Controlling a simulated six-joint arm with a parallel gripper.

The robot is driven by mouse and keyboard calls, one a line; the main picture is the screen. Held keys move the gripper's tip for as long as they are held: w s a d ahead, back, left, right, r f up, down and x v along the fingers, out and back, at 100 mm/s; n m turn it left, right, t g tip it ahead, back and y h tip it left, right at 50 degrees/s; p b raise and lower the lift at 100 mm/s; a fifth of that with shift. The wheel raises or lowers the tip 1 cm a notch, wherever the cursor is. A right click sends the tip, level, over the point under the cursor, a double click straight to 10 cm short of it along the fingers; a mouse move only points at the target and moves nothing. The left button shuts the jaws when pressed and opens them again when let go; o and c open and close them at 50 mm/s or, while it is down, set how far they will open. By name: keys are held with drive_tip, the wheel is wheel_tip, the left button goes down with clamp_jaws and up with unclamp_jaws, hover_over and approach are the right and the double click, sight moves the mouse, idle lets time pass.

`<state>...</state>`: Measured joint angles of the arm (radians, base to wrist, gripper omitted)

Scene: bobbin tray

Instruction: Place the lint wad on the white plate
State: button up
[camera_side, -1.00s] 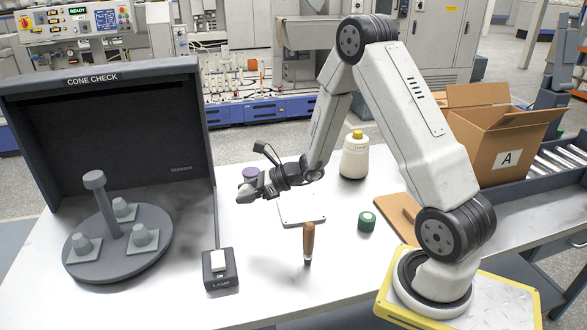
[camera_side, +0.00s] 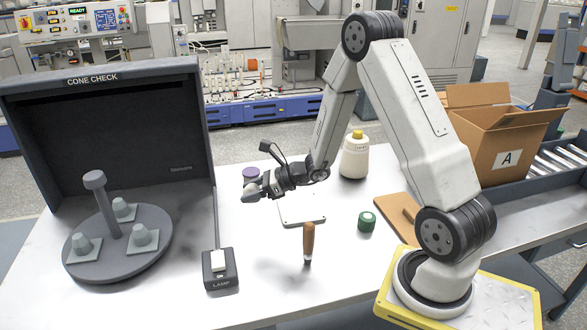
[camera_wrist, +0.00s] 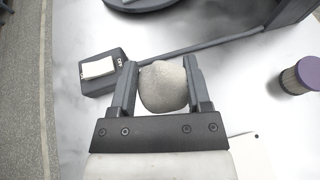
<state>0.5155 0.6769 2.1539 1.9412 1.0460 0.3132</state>
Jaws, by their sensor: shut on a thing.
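My gripper (camera_wrist: 161,88) is shut on the lint wad (camera_wrist: 163,87), a rounded grey-white lump between the two fingers in the wrist view. In the side view my gripper (camera_side: 263,187) is held above the table, left of the white plate, and the wad (camera_side: 250,190) shows at its tip. The white plate (camera_side: 303,212) is a flat, pale square on the table, partly hidden behind my wrist. A corner of it shows at the lower right of the wrist view (camera_wrist: 252,155).
A purple-topped bobbin (camera_side: 250,172) stands just behind my gripper. A lamp switch box (camera_side: 220,272) is at front left.

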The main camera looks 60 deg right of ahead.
drive_tip(key=s+d+f+m+t+h, duration=0.1)
drive_tip(key=s+d+f+m+h, duration=0.2)
drive_tip(key=d, duration=0.5)
drive_tip(key=s+d+m+t+h, duration=0.1)
drive_tip(key=s+d+m+h, duration=0.25)
drive_tip(key=d, duration=0.45)
hover_over(300, 208)
drive_tip(key=shift+h, duration=0.25)
drive_tip(key=shift+d+f, duration=0.15)
drive_tip(key=shift+f, duration=2.3)
drive_tip(key=shift+f, duration=0.1)
drive_tip(key=shift+f, duration=1.65)
drive_tip(key=o, duration=1.2)
drive_tip(key=shift+f, duration=0.1)
